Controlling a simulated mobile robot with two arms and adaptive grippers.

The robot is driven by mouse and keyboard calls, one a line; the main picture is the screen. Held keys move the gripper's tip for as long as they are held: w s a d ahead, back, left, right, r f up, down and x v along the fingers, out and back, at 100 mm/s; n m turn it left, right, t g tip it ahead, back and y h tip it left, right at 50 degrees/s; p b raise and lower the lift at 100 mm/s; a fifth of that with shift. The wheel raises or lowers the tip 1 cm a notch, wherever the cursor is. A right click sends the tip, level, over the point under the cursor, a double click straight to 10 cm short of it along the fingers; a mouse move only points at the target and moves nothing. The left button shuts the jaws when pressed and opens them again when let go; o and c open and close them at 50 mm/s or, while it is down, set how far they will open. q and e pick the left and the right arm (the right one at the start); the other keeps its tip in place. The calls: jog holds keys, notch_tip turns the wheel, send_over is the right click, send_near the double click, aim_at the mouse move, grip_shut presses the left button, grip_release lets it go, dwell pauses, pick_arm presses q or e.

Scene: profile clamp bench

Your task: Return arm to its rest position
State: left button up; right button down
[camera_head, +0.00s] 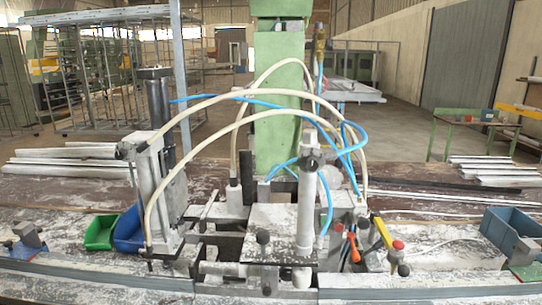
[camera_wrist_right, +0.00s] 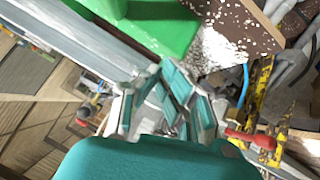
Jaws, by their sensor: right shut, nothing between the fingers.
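My right gripper (camera_wrist_right: 172,88) shows in the right wrist view, at the middle of the picture. Its teal-padded fingers are shut with nothing between them. It appears clear of the surfaces behind it, though the distance is hard to judge. Neither of my arms shows in the head view, and my left gripper is in no view. The clamp bench fills the head view, with a grey vertical clamp cylinder (camera_head: 307,205) at its middle and a tall clamp post (camera_head: 151,188) at the left.
Pale and blue hoses arch over the bench. A green bin (camera_head: 101,232) and a blue bin (camera_head: 129,230) stand at left; a blue-grey box (camera_head: 509,231) stands at right. In the wrist view, a red-ended lever (camera_wrist_right: 262,141) and yellow metal part (camera_wrist_right: 258,85) lie right of the gripper.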

jog(key=s+a+f+g+y, duration=0.25)
jog(key=s+f+g, duration=0.45)
jog(key=s, duration=0.6)
jog(key=s+d+f+x, duration=0.1)
jog(key=s+x, duration=0.1)
jog(key=x, duration=1)
jog(key=s+d+x, duration=0.1)
jog(key=s+x, duration=0.2)
jog(key=x, duration=0.9)
jog(key=s+d+f+g, duration=0.1)
jog(key=s+d+f, duration=0.1)
jog(key=s+f, duration=1.6)
jog(key=shift+d+h, duration=0.2)
jog(key=shift+h, duration=0.25)
jog(key=shift+s, duration=0.15)
